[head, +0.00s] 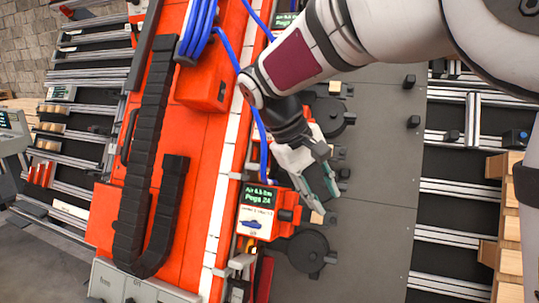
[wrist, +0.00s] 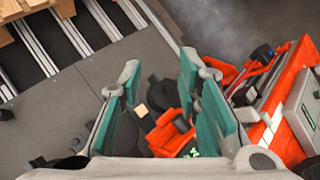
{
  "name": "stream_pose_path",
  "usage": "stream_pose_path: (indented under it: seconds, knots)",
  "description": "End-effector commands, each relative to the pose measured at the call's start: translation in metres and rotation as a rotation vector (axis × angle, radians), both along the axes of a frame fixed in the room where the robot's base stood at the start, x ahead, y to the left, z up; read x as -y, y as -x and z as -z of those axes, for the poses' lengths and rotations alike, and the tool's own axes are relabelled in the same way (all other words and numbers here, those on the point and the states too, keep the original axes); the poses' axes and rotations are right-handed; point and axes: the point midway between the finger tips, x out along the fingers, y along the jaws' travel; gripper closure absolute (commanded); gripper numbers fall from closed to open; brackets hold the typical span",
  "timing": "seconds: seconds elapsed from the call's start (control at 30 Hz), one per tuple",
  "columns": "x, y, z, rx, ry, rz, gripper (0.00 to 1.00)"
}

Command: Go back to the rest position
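My gripper (head: 323,196) hangs over the grey plate (head: 372,165), beside the orange gantry, with its fingers pointing down. In the wrist view its two teal-padded fingers (wrist: 160,64) stand apart with a clear gap, and nothing is held between them. A small tan block (wrist: 140,110) shows beyond the gap, near a black round fixture (wrist: 162,94). In the head view a tan block (head: 317,217) shows just below the fingertips, apart from them as far as I can tell.
An orange unit with a green-lit display (head: 258,196) stands close left of my gripper. Blue hoses (head: 230,48) and a black cable chain (head: 146,150) run along the orange gantry (head: 205,130). Rollers and wooden pallets (head: 508,225) lie right. The plate's right part is mostly clear.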

Motion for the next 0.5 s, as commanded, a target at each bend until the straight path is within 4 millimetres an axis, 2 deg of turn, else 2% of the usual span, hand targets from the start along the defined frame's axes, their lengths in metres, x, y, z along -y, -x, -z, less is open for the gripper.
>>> stream_pose_path:
  seconds: [0.03,0.2,0.3,0.5]
  knots:
    - [0.016,0.016,-0.008,0.011,-0.047,0.025,0.69]
    - [0.052,0.070,-0.019,0.051,-0.192,0.092,0.69]
    - [0.068,0.103,-0.022,0.088,-0.269,0.132,0.69]
    - [0.087,0.170,-0.018,0.178,-0.402,0.210,0.69]
